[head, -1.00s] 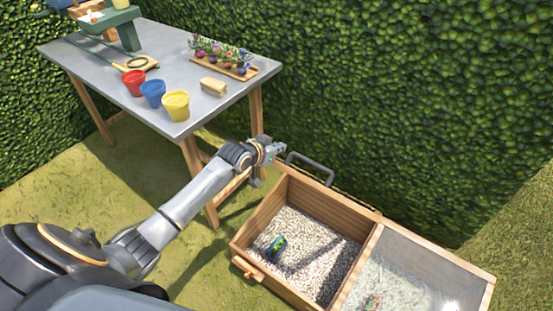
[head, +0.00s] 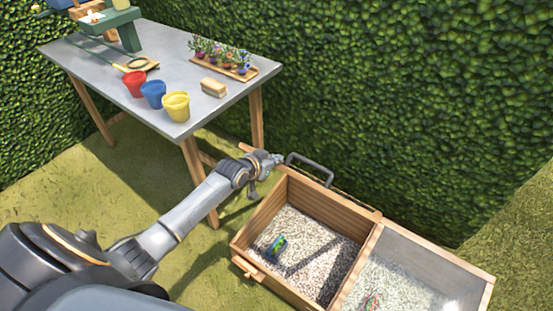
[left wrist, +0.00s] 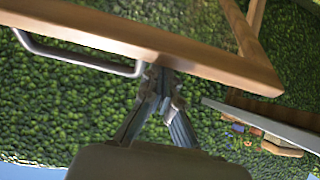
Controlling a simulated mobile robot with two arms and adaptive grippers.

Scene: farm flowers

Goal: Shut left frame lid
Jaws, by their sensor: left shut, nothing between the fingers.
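The left compartment of the wooden frame (head: 240,243) is uncovered, with gravel inside. Its left lid is raised at the back and seen nearly edge-on, with a grey handle (head: 311,163). In the left wrist view the lid's wooden rail (left wrist: 90,30) and grey handle (left wrist: 75,62) cross the top. My left gripper (head: 277,158) is shut and empty at the lid's edge, just left of the handle. In the left wrist view its fingertips (left wrist: 163,75) lie close to the rail beside the handle's end; contact is unclear. My right gripper is out of view.
A glazed lid (head: 430,265) covers the right compartment. A small green-blue packet (head: 277,246) lies on the left gravel. A grey table (head: 110,60) with red (head: 134,83), blue (head: 153,93) and yellow (head: 176,105) pots stands behind my arm. A hedge (head: 420,100) closes the back.

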